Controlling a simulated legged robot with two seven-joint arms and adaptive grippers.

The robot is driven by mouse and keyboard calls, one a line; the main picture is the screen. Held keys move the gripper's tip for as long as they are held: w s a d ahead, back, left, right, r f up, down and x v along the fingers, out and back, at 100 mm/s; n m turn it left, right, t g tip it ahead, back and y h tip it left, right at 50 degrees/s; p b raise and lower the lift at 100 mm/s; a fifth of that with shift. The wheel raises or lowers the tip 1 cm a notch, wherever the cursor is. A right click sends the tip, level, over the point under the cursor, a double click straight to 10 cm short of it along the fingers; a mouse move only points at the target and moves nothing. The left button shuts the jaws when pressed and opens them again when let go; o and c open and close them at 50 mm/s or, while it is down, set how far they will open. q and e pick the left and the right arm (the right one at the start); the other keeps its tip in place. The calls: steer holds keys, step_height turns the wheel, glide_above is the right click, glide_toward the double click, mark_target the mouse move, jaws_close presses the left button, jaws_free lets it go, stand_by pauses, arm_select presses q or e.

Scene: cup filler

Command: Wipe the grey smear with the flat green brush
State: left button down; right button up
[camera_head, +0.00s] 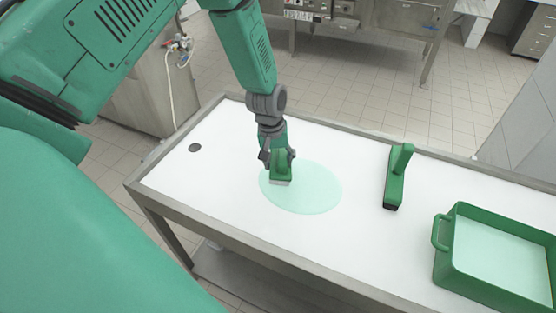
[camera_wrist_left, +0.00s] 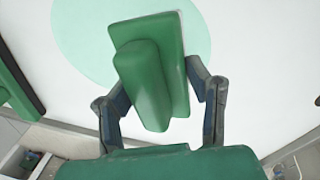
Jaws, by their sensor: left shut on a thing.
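My left gripper (camera_head: 277,158) is shut on the handle of the flat green brush (camera_head: 281,174), which is upright over the white table. The wrist view shows the brush's block handle (camera_wrist_left: 151,88) between the fingers and its flat rectangular head (camera_wrist_left: 172,40) beyond. The brush is at the left part of a pale green oval patch (camera_head: 315,188); this patch also shows in the wrist view (camera_wrist_left: 80,40). I cannot tell whether the brush touches the surface. My right gripper is not in view.
A second green tool with an upright handle (camera_head: 397,177) stands right of the patch. A green tray with a side handle (camera_head: 452,262) sits at the table's right. The white table (camera_head: 350,160) has a raised metal rim and is clear between these things.

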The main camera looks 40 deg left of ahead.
arm_select(q)
steer(key=shift+r+p, duration=0.3)
steer(key=shift+r, duration=0.35)
steer(key=shift+a+r, duration=0.25)
steer(key=shift+r, duration=0.05)
steer(key=shift+a+r+p, duration=0.2)
steer(key=shift+a+p, duration=0.1)
steer(key=shift+p, duration=0.2)
steer(key=shift+a+f, duration=0.1)
steer(key=shift+a, duration=0.4)
steer(key=shift+d, duration=0.15)
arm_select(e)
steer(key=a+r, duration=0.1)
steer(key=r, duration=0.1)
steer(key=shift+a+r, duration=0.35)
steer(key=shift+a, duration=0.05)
